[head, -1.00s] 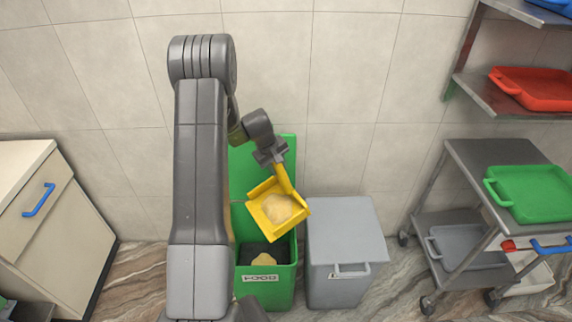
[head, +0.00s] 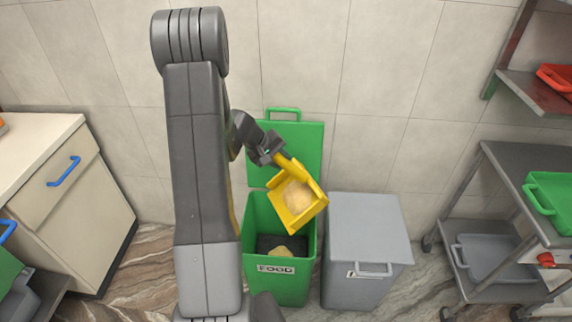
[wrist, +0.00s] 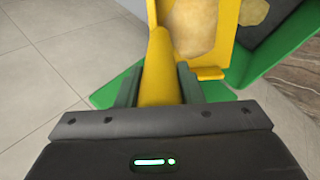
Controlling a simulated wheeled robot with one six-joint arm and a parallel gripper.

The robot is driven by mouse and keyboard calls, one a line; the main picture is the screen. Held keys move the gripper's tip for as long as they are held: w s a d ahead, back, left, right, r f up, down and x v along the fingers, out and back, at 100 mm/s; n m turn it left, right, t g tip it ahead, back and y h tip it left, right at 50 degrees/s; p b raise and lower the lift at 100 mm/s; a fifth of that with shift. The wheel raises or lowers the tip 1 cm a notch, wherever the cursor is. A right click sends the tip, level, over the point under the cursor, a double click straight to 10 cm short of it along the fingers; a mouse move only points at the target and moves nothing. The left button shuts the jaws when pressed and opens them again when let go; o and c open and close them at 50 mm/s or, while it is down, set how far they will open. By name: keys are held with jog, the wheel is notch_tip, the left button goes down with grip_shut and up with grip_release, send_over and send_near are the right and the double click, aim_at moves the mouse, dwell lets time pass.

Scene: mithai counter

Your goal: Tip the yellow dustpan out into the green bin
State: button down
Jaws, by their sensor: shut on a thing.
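The yellow dustpan (head: 294,222) is held over the open green bin (head: 278,291), tilted, with a pale yellow heap (head: 298,197) still on it. My gripper (head: 272,155) is shut on the dustpan's handle. In the wrist view my gripper (wrist: 158,88) has the yellow handle (wrist: 157,65) between its fingers, and the dustpan (wrist: 228,45) with its heap (wrist: 193,28) lies beyond. The green bin (wrist: 282,50) also shows there. The bin's lid (head: 300,150) stands open against the wall, and a yellowish lump (head: 281,252) lies inside on a dark surface. The bin's label reads FOOD.
A grey bin (head: 365,235) with a closed lid stands right beside the green bin. A metal rack (head: 515,165) with trays is at the right. A cream cabinet (head: 70,190) with a blue handle stands at the left.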

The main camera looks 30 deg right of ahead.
jog(key=shift+a+f+h+b, duration=0.3)
jog(key=shift+a+f+b, duration=0.2)
jog(key=shift+a+b, duration=0.4)
jog(key=a+f+h+b, duration=0.2)
jog(key=a+h+b, duration=0.1)
jog(key=a+b, duration=0.3)
jog(key=a+f+h+b, duration=0.2)
jog(key=a+h+b, duration=0.1)
jog(key=a+b, duration=0.4)
jog(key=shift+w+a+f+b, duration=0.2)
jog(key=shift+a+f+b, duration=0.1)
jog(key=shift+f+b, duration=0.1)
jog(key=shift+r, duration=0.1)
dwell(1.3)
